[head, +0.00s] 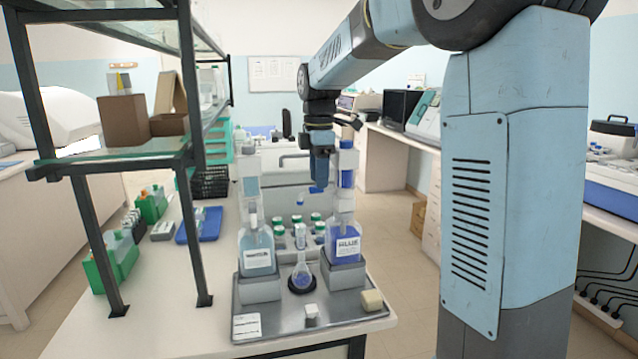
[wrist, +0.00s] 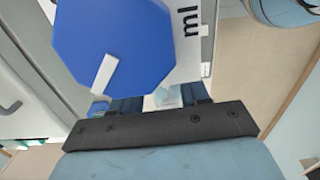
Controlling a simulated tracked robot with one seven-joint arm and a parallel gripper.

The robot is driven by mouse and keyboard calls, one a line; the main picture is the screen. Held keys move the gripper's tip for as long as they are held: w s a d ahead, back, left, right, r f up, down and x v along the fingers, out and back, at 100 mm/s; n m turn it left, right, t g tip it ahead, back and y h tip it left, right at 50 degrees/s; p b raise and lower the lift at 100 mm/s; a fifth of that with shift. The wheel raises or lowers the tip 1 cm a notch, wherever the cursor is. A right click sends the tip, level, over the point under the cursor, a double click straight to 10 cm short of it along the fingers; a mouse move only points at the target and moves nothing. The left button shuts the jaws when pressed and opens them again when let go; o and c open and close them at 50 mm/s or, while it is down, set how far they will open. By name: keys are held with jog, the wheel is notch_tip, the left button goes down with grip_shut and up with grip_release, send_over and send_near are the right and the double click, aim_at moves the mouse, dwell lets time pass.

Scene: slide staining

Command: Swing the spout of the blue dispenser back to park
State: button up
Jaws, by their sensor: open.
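The blue dispenser (head: 346,243) is a bottle with blue liquid and a label, on a grey block at the right of the metal tray; a tall blue column (head: 347,165) rises from it. A small blue tip (head: 300,200), perhaps its spout end, shows left of the column, above a round flask (head: 302,272). My gripper (head: 320,182) points down just left of the column. In the wrist view, my gripper (wrist: 160,98) is open, its fingers apart. A large blue octagonal top (wrist: 112,45) with a white bar lies close beyond them, beside a white "ml" scale. The spout's joint is hidden.
A pale-blue dispenser (head: 257,250) stands left on the metal tray (head: 285,318). Several green-capped bottles (head: 297,230) stand behind. A shelf frame (head: 190,150) stands left of the dispensers. A pale block (head: 372,300) and white cube (head: 311,311) lie at the tray's front.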

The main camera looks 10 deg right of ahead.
aim_at(318, 194)
jog(key=shift+f, duration=1.2)
grip_shut()
